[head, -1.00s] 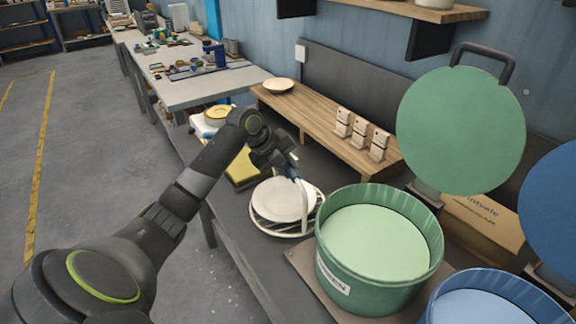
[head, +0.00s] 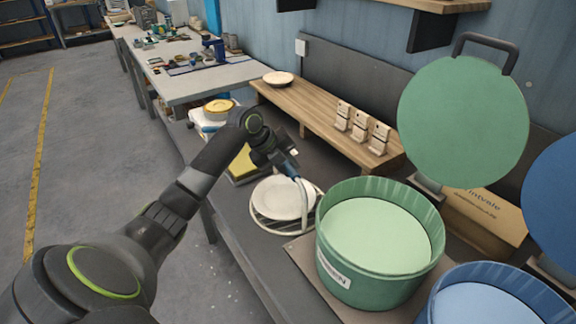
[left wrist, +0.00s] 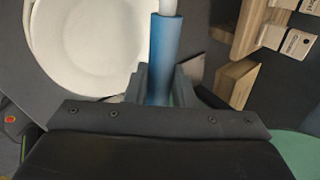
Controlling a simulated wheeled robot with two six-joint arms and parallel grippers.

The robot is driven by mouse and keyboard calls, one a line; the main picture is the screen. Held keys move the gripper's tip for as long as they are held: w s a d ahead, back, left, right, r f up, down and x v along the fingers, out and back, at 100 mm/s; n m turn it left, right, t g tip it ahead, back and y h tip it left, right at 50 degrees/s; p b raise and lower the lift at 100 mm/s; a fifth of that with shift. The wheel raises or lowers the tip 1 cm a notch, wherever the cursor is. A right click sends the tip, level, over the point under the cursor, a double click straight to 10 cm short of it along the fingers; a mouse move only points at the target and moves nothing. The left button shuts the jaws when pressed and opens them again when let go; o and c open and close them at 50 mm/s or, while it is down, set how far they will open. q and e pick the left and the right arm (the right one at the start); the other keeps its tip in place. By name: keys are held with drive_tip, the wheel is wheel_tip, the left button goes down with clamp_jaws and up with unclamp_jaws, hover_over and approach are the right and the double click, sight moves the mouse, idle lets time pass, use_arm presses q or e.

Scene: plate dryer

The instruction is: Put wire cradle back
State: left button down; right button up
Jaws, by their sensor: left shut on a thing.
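The wire cradle (head: 260,222) is a round white wire rack with a tall curved handle that ends in a blue grip. It is left of the green drum (head: 335,271), above or on the dark bench; I cannot tell if it touches it. A white plate (head: 284,198) lies in the cradle and also shows in the left wrist view (left wrist: 92,50). My left gripper (head: 290,172) is shut on the blue grip (left wrist: 162,55), above the plate's right side. The right gripper is out of view.
The drum's round green lid (head: 463,122) stands open behind it. A blue drum (head: 495,306) is at lower right. A wooden shelf (head: 318,118) with several small blocks runs behind the cradle. A yellow item (head: 243,165) is beyond it on the bench.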

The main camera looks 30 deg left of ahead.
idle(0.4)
use_arm(q)
drive_tip(key=c, duration=1.1)
unclamp_jaws()
drive_tip(key=shift+c, duration=0.2)
drive_tip(key=shift+f, duration=0.1)
drive_tip(key=shift+s+f, duration=0.1)
drive_tip(key=b+v, duration=0.3)
drive_tip(key=v, duration=1.4)
drive_tip(key=shift+r, duration=0.25)
drive_tip(key=shift+s, duration=0.1)
